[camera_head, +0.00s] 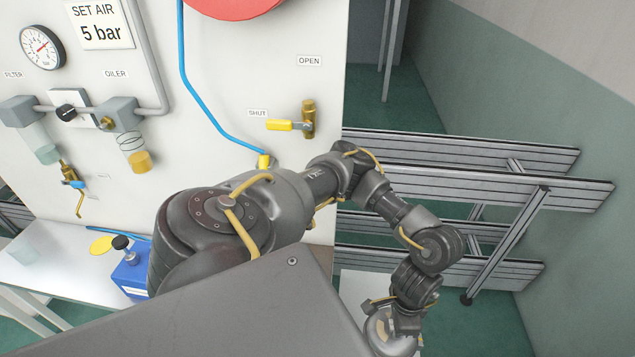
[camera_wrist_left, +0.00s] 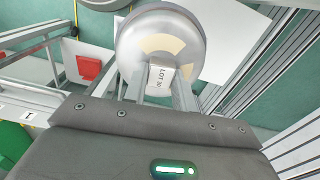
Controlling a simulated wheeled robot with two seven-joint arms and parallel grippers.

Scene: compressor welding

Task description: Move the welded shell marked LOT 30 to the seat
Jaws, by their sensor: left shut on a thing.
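The welded shell (camera_wrist_left: 160,38) is a rounded silver body with tan patches and a white label reading LOT 30. It sits in the upper middle of the left wrist view. My left gripper (camera_wrist_left: 157,88) is shut on it, with one finger on each side of the label. In the head view the shell (camera_head: 378,334) shows only in part at the bottom edge, beneath my left wrist. My right gripper is in neither view. I cannot make out the seat in these frames.
A white air panel with a gauge (camera_head: 42,47) and a yellow-handled valve (camera_head: 308,120) stands behind my arm. Metal rails (camera_head: 480,190) run along the right. A blue box (camera_head: 132,272) is at lower left. The wrist view shows a red block (camera_wrist_left: 88,67) and a green object (camera_wrist_left: 12,140).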

